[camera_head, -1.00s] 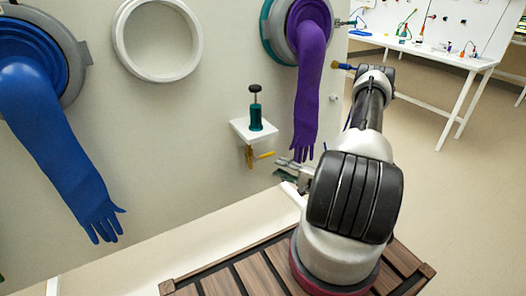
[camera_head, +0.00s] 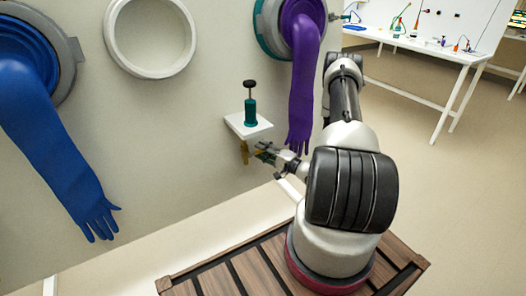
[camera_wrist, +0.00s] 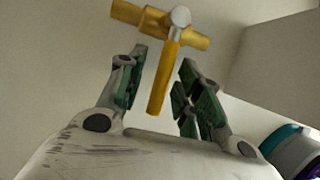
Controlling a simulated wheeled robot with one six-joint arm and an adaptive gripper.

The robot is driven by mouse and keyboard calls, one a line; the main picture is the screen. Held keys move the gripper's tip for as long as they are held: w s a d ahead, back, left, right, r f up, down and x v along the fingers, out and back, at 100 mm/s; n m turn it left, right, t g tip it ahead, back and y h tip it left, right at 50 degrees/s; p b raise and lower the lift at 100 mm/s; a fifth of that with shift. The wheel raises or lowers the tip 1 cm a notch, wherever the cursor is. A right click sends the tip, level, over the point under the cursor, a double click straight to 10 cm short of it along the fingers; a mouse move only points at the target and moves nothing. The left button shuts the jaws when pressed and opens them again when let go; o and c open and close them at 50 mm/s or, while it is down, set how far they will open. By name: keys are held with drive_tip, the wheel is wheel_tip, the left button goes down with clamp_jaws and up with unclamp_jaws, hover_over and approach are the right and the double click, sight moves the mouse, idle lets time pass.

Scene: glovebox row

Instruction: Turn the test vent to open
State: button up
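The test vent is a small yellow valve (camera_head: 244,152) under a white wall shelf. In the wrist view its yellow pipe (camera_wrist: 137,14) runs across the top, with a silver hub and a yellow lever (camera_wrist: 164,78) at roughly a right angle to it. My gripper (camera_wrist: 160,85) is open, its green-padded fingers on either side of the lever. A gap shows between the lever and each finger. In the head view my gripper (camera_head: 265,153) is just right of the valve and hides most of the lever.
The white shelf (camera_head: 240,127) holds a teal cylinder with a black knob (camera_head: 250,105), just above my gripper. A purple glove (camera_head: 303,95) hangs close at the right. A blue glove (camera_head: 60,150) hangs at the left. A white ring port (camera_head: 110,40) is on the wall between them.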

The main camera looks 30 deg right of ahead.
clamp_jaws()
